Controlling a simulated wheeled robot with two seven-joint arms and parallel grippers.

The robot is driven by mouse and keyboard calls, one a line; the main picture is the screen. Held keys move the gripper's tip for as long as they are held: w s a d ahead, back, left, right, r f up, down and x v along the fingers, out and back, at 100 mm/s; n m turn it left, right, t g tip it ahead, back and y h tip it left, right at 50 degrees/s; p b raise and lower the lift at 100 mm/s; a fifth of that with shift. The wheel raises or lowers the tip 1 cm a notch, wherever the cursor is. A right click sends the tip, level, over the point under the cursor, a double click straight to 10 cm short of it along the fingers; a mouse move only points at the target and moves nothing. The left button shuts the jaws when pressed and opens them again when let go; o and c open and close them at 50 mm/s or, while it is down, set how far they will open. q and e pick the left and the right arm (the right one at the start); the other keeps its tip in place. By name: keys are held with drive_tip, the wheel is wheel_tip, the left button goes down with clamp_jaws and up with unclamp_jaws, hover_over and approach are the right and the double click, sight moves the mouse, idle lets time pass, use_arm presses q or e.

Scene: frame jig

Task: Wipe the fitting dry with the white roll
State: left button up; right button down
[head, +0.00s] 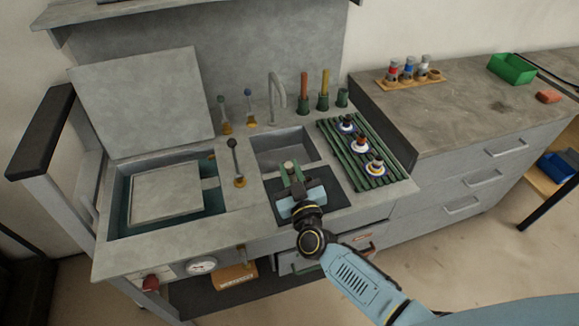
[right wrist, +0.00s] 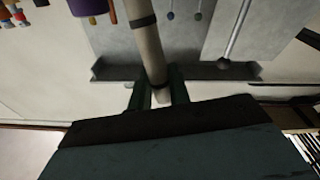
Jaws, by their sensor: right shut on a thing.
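My right gripper (head: 292,178) is shut on a pale roll with dark bands, above the dark pad at the front of the sink. The white roll (right wrist: 148,45) stands out between the two green fingers (right wrist: 160,92) in the right wrist view. In the head view only its greyish round end (head: 290,165) shows. Three small fittings with pale round bases stand on the green slatted rack (head: 398,171): one at the back (head: 346,124), one in the middle (head: 360,144) and one at the front (head: 376,166). I cannot tell which is the task's fitting. My left gripper is out of view.
Green cups behind the sink (head: 267,157) hold a brown and a yellow stick; a third green cup (head: 342,97) looks empty. A tall tap (head: 276,95) rises behind the sink. A lever (head: 236,160) stands left of it. A lidded basin (head: 168,192) is farther left.

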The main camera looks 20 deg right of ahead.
drive_tip(key=shift+w, duration=0.85)
drive_tip(key=shift+s+p, duration=0.45)
drive_tip(key=shift+s, duration=0.4)
wheel_tip(320, 180, up, 7)
drive_tip(key=p, duration=0.7)
drive_tip(key=shift+p, duration=0.3)
